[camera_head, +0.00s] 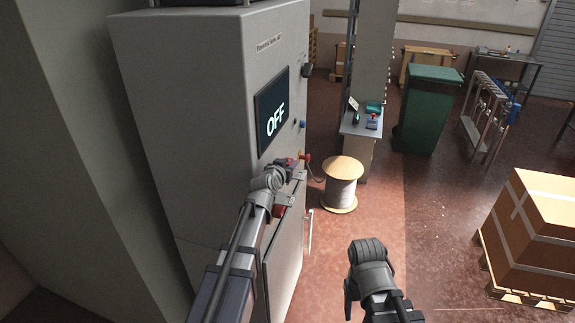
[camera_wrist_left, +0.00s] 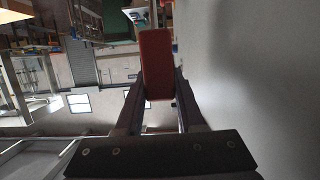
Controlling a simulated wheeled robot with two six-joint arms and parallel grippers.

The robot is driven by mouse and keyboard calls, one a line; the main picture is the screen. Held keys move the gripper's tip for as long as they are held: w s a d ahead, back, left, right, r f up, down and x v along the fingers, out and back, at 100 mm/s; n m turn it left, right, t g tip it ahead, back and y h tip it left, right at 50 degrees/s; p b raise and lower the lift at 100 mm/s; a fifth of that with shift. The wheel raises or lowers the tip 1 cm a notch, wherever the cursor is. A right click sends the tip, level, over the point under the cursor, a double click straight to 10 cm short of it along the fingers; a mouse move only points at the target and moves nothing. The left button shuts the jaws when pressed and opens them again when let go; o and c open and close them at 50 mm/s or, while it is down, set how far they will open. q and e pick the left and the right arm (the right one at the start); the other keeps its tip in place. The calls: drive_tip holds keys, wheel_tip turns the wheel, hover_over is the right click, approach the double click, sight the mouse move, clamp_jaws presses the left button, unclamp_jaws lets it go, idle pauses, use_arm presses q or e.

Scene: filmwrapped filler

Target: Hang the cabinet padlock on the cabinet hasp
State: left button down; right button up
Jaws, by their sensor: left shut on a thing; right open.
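The red padlock (camera_wrist_left: 156,62) is between the fingers of my left gripper (camera_wrist_left: 153,100) in the left wrist view. The fingers are shut on it, and its body sticks out past their tips. Its shackle cannot be made out. In the head view my left gripper (camera_head: 291,166) is close to the front of the grey cabinet (camera_head: 195,100). Small red parts show around it there, and I cannot tell which is the padlock. The hasp is not clear among the fittings near the gripper. My right gripper (camera_head: 350,296) is open, low and apart from the cabinet.
The cabinet has a dark display (camera_head: 272,112) reading OFF. A cable spool (camera_head: 341,190) stands on the floor just right of the cabinet. A green bin (camera_head: 428,110) is farther back, and a large carton (camera_head: 535,235) sits on a pallet at right. The floor between is clear.

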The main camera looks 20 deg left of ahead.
use_arm(q)
drive_tip(key=shift+s, duration=0.15)
drive_tip(key=shift+f, duration=0.1)
drive_tip(key=shift+w, duration=0.2)
drive_tip(key=shift+s+f, duration=0.1)
drive_tip(key=shift+s, duration=0.1)
drive_tip(key=shift+w+f+b, duration=0.1)
drive_tip(key=shift+f+b, duration=0.5)
drive_tip(key=shift+b, duration=0.05)
drive_tip(key=shift+f+b, duration=4.1)
drive_tip(key=shift+b, duration=0.05)
drive_tip(key=shift+f+b, duration=0.3)
drive_tip(key=shift+c, duration=2.3)
unclamp_jaws()
